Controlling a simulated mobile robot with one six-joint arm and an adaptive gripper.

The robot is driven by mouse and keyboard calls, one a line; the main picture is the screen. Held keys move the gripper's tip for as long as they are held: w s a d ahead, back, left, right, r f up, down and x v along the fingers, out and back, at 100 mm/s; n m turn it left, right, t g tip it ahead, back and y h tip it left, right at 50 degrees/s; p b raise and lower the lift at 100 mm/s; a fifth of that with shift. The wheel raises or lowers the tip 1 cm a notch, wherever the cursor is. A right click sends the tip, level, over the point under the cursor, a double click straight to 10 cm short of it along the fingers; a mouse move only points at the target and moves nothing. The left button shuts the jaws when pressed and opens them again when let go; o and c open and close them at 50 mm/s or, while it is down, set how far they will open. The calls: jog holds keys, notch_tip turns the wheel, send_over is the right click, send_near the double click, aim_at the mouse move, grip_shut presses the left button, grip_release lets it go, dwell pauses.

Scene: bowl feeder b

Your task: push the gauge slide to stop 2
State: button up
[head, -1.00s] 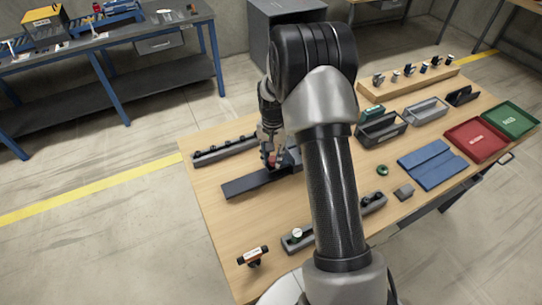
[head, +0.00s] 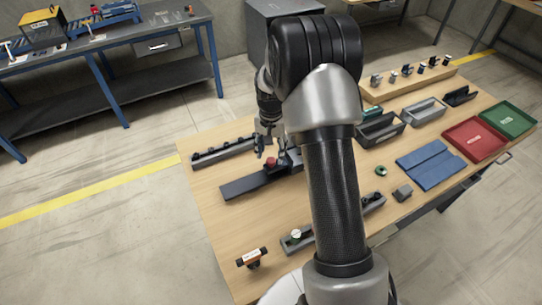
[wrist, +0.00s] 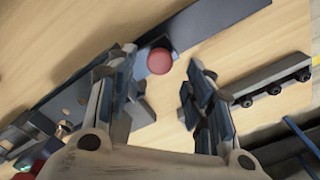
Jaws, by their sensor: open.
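The gauge slide is a dark flat track (head: 247,184) on the wooden table, with a red knob (head: 271,162) near a dark block (head: 291,160) at its right end. In the wrist view the track (wrist: 205,25) runs diagonally across the top, and the red knob (wrist: 159,61) shows between the spread fingers. My gripper (head: 268,146) is open and empty, just above and behind the knob in the head view. In the wrist view the gripper (wrist: 161,72) has a finger on each side of the knob, apart from it. I cannot read any stop marks.
A dark rail with several black knobs (head: 222,152) lies behind the track. A gauge block with a white dial (head: 296,236) and a small orange-and-black stand (head: 252,257) are at the front. Trays and holders fill the right side. My arm hides the table's middle.

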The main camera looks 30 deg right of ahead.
notch_tip(320, 180, up, 9)
dwell(0.7)
